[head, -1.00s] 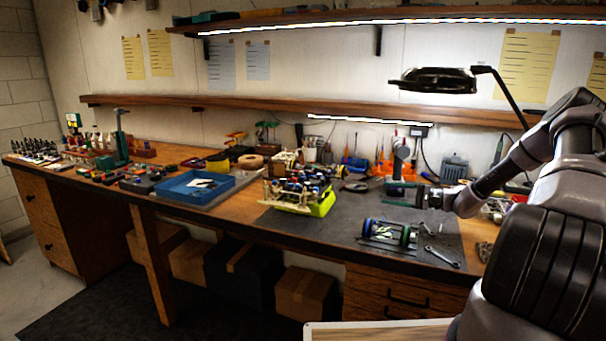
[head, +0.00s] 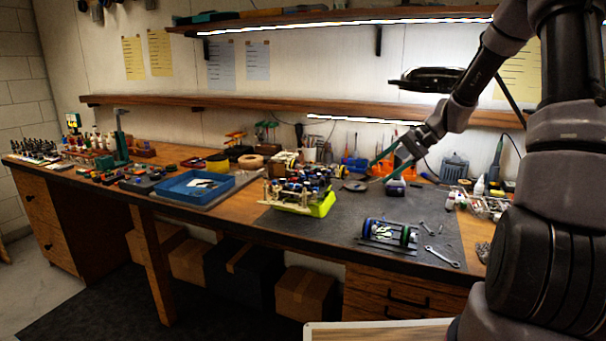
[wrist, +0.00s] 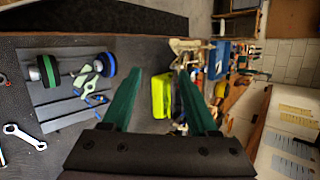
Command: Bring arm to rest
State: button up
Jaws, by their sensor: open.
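My gripper (head: 383,171) is open and empty. It hangs in the air above the back of the dark mat on the workbench, its green fingers angled down and to the left. In the wrist view its two green fingers (wrist: 160,95) stand wide apart with nothing between them that they touch. The racecar chassis (head: 300,190) on its yellow-green stand (head: 323,206) sits on the mat left of my gripper and apart from it. In the wrist view the stand (wrist: 162,95) shows beyond the fingers.
A wheel-and-axle set (head: 390,234) lies near the mat's front, with a wrench (head: 442,256) beside it. A blue tray (head: 197,188) is further left. A lamp (head: 430,80) and shelf (head: 260,112) hang over the bench. Bare mat (head: 340,225) lies between stand and axle set.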

jog(key=s+d+r+t+h, duration=0.1)
jog(key=s+r+t+h, duration=0.2)
jog(key=s+r, duration=0.6)
jog(key=s+d+r+t+h, duration=0.1)
jog(key=s+r+t+h, duration=0.2)
jog(key=s+r, duration=0.7)
jog(key=s+h, duration=0.1)
jog(key=s, duration=0.5)
jog(key=shift+s+n+t+h, duration=0.25)
jog(key=shift+n+t+h, duration=0.05)
